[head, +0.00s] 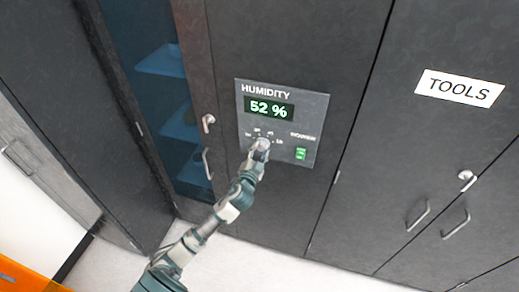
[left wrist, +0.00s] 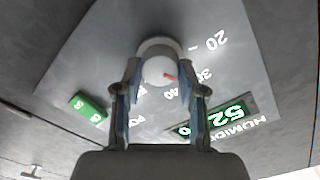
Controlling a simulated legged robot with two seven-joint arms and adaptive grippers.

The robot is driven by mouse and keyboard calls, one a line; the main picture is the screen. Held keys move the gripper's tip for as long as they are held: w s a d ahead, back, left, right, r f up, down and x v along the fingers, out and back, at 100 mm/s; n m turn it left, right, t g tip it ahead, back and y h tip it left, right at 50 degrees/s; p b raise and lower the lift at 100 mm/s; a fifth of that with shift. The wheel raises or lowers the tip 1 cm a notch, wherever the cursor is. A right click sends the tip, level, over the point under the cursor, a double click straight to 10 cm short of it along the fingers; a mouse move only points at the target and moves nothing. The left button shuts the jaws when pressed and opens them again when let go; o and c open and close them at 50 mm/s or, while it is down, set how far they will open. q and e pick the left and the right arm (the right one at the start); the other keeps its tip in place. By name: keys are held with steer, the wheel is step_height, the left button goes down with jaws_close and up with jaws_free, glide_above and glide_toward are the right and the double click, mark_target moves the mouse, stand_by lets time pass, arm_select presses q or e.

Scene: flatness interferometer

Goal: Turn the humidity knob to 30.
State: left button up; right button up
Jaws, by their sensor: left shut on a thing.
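The humidity knob (head: 262,144) is a round pale dial low on the grey humidity panel (head: 284,170). My left gripper (head: 257,158) comes from below and is shut on the knob. In the left wrist view the knob (left wrist: 156,70) sits between the two fingers of the gripper (left wrist: 160,77). Its red mark points roughly between the 30 and 40 labels; the exact setting is hard to tell. The green display (head: 269,108) reads 52 %. It also shows upside down in the left wrist view (left wrist: 228,116). My right gripper is not in view.
A green-lit power switch (head: 301,154) is right of the knob. A glass-fronted cabinet (head: 150,95) with blue shelves stands to the left. Dark cabinets with handles and a TOOLS sign (head: 459,88) are to the right. Pale floor (head: 270,272) lies below.

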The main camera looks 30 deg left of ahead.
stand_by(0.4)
arm_select(q)
steer(key=o, duration=1.2)
steer(key=shift+w+a, duration=0.1)
steer(key=shift+w, duration=0.05)
steer(key=shift+w+a+f, duration=0.1)
steer(key=shift+w+f, duration=0.15)
steer(key=v, duration=1.2)
